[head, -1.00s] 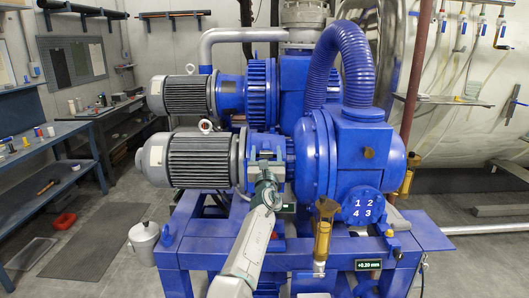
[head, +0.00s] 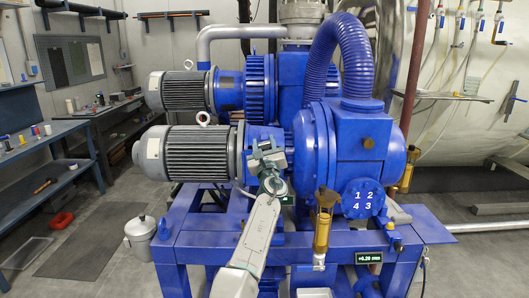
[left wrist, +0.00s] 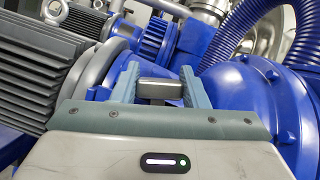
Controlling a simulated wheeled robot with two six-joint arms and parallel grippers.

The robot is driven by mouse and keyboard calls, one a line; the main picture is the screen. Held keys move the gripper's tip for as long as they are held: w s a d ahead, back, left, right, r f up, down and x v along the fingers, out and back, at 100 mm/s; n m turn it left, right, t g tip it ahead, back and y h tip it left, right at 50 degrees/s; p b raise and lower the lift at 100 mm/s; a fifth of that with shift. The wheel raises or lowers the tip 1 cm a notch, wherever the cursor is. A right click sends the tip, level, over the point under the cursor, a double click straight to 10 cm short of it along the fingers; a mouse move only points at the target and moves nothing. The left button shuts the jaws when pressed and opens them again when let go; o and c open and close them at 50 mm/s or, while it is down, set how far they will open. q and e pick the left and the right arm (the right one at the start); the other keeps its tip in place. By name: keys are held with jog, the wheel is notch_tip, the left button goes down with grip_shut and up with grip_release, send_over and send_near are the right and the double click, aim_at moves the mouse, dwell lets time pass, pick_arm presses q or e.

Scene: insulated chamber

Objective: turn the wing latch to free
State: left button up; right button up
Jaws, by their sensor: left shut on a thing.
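My left gripper (head: 269,158) is at the blue coupling housing between the lower grey motor and the round blue pump casing. In the left wrist view its two grey-green fingers (left wrist: 160,85) stand either side of a short grey bar, which I take to be the wing latch (left wrist: 160,90), and are shut on it. The bar lies crosswise between the fingers. In the head view the gripper hides the latch, so its angle on the housing cannot be told there. My right gripper is not in view.
The lower grey motor (head: 185,155) is left of the gripper and the blue pump casing (head: 352,150) right of it. A brass fitting (head: 323,218) stands upright in front. A small display (head: 369,257) sits on the blue frame. A metal can (head: 140,238) is on the floor.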

pick_arm(q)
jog(key=shift+f+n, duration=0.15)
jog(key=shift+n, duration=0.45)
jog(key=shift+n+y, duration=0.3)
jog(key=shift+n, duration=0.2)
jog(key=shift+r+n+g+y, duration=0.25)
jog(key=shift+n+g+y, duration=0.05)
jog(key=shift+n+y, duration=0.1)
jog(key=n+p, duration=0.1)
jog(key=p, duration=0.2)
jog(key=shift+n+y, duration=0.3)
jog(key=shift+y, duration=0.1)
jog(key=shift+a+f+n+g+p, duration=0.1)
jog(key=shift+n+g+p, duration=0.2)
jog(key=shift+n+p, duration=0.15)
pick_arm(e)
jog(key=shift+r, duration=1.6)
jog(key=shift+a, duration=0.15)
pick_arm(q)
jog(key=o, duration=1)
jog(key=shift+w+f, duration=0.1)
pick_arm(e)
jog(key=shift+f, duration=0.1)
